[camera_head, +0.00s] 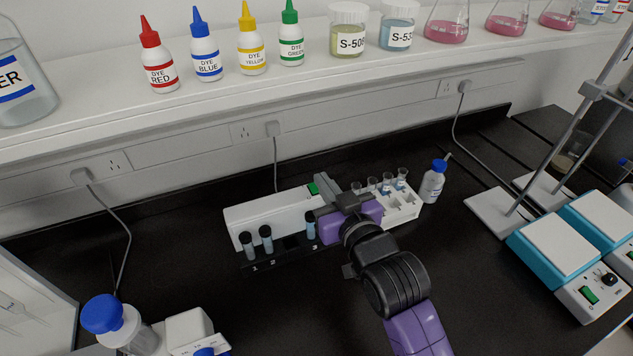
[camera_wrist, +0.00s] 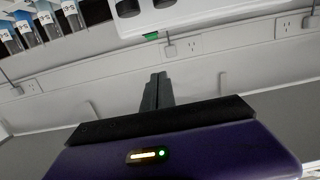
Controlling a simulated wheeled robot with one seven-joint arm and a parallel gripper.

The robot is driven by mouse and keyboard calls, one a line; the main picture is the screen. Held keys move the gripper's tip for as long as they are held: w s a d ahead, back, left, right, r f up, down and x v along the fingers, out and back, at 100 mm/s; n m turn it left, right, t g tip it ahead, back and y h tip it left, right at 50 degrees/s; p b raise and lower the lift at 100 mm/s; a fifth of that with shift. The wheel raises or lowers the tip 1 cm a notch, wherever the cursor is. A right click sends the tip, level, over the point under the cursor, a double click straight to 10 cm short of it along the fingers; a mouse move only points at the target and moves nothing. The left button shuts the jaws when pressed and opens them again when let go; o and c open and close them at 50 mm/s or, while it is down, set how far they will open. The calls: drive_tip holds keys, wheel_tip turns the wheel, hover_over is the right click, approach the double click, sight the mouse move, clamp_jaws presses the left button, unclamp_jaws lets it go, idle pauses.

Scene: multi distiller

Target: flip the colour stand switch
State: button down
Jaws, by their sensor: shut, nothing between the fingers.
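The colour stand (camera_head: 270,218) is a long white box on the black bench, with a dark front strip holding blue-filled vials (camera_head: 266,238) with black caps. Its green switch (camera_head: 313,188) is on the top near the right end, partly hidden by my gripper. My gripper (camera_head: 322,183) is shut and empty, reaching over the stand's right end close beside the switch. In the wrist view the closed fingers (camera_wrist: 155,90) point up the picture, and the green switch (camera_wrist: 150,36) shows beyond them at the edge of the white body. Contact cannot be told.
A white rack (camera_head: 405,208) with labelled tubes stands just right of my gripper, with a blue-capped bottle (camera_head: 433,182) beyond it. Dye bottles (camera_head: 206,52) and flasks line the shelf. Teal hotplates (camera_head: 560,240) stand at right.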

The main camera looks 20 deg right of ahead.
sight(316, 192)
drive_tip(key=w, duration=0.3)
drive_tip(key=shift+w+f+p, duration=0.1)
drive_tip(key=shift+w+p, duration=0.15)
drive_tip(key=shift+p, duration=0.05)
wheel_tip(316, 192, down, 3)
drive_tip(key=shift+w+r, duration=0.15)
drive_tip(key=shift+r, duration=0.05)
drive_tip(key=shift+w+f, duration=0.1)
drive_tip(key=shift+f, duration=0.75)
drive_tip(key=shift+w+f, duration=0.15)
drive_tip(key=shift+f, duration=0.15)
drive_tip(key=shift+r, duration=0.15)
